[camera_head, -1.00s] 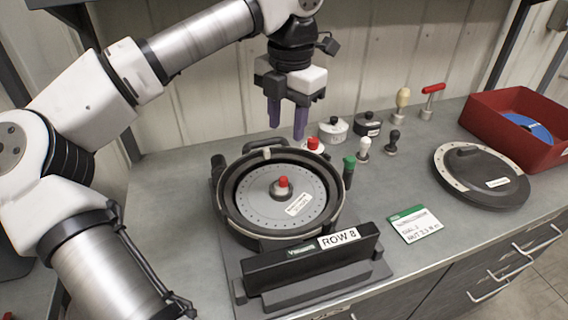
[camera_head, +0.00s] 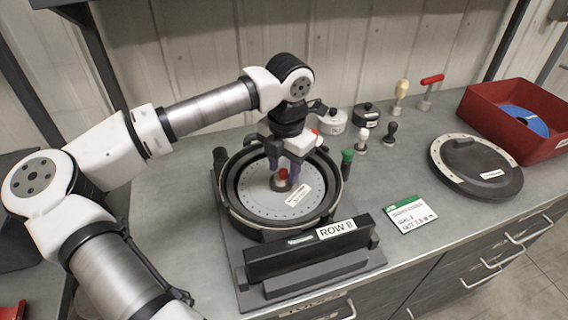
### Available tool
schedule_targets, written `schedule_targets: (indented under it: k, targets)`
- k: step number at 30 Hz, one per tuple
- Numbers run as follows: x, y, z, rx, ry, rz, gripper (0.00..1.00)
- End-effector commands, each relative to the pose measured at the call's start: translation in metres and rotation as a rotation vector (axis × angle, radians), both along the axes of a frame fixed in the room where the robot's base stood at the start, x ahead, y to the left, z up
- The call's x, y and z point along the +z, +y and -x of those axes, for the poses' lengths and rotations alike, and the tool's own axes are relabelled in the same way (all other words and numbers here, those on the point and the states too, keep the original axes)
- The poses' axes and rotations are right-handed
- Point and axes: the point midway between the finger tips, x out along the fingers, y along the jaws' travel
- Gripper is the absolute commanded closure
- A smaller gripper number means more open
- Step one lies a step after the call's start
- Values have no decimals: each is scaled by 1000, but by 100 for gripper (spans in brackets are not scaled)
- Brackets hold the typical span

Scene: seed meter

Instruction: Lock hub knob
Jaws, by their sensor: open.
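The seed meter (camera_head: 240,216) is a round black housing on a grey base, with a light grey seed disc (camera_head: 259,199) lying inside it. The hub knob (camera_head: 283,174) is red-topped and sits at the disc's middle on a dark hub. The fingers are low, one on each side of the red knob. I cannot tell whether they touch it. A white label lies on the disc right of the hub.
A black front bar (camera_head: 309,251) reads ROW 8. A green-topped post (camera_head: 347,160) stands at the housing's right. Behind are a white pot (camera_head: 333,121), a black pot (camera_head: 366,115) and several handled tools. A black lid (camera_head: 476,168), a card (camera_head: 410,214) and a red bin (camera_head: 515,120) lie right.

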Motion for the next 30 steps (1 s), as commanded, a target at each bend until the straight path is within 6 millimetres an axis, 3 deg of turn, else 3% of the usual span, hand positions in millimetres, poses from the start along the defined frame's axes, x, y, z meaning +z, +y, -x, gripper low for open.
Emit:
schedule_targets:
  k: [3, 12, 23, 30]
  targets:
    - [0, 0, 0, 0, 0, 0, 61]
    - [0, 0, 0, 0, 0, 0, 100]
    - [-2, 0, 0, -45, -1, -2, 100]
    - [-5, 1, 0, -192, -2, -3, 100]
